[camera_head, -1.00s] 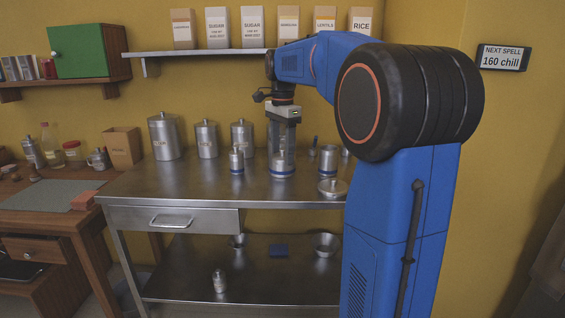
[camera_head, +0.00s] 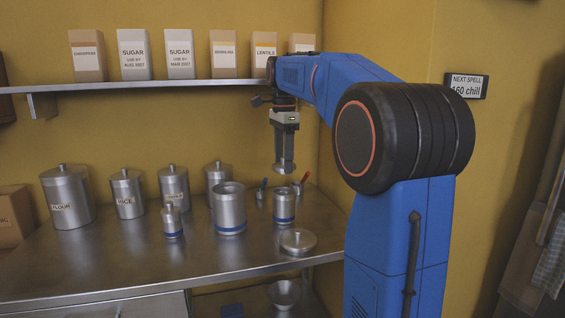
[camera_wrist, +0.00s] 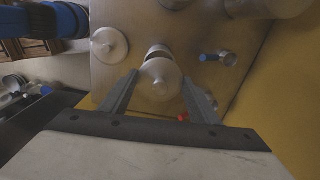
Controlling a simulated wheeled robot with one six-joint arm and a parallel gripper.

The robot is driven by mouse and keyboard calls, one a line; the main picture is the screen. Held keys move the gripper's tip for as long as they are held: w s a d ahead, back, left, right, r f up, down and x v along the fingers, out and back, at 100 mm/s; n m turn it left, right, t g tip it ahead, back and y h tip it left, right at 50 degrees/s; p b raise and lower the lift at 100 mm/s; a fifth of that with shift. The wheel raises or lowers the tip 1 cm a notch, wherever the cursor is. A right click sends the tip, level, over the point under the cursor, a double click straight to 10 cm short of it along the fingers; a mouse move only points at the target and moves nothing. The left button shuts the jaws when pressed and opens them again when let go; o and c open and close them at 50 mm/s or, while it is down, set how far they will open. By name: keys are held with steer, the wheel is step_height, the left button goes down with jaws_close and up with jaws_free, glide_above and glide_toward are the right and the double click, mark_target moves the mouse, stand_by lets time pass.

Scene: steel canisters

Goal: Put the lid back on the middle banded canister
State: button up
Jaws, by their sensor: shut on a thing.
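My gripper (camera_head: 284,158) is shut on a round steel lid (camera_head: 284,168), held level in the air. In the wrist view the lid (camera_wrist: 160,80) sits between the two fingers (camera_wrist: 160,98) and partly covers a canister (camera_wrist: 158,50). Three blue-banded canisters stand on the steel table: a small one with its lid on (camera_head: 172,222), a large open one (camera_head: 229,210), and a medium open one (camera_head: 283,208) at the right. The held lid is above the medium one, apart from it; exact alignment is unclear. Another, wider lid (camera_head: 298,240) lies on the table in front.
Plain lidded canisters (camera_head: 68,200) stand along the back left. Red- and blue-handled items (camera_head: 300,184) stand behind the medium canister, near the wall. Boxes line the shelf (camera_head: 180,85) above. The table's front (camera_head: 150,280) is bare.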

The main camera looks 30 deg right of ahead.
step_height(320, 180, down, 6)
stand_by(0.7)
steer(key=shift+f, duration=0.2)
stand_by(1.9)
steer(key=o, duration=1.6)
steer(key=shift+c, duration=0.2)
steer(key=shift+r, duration=3.5)
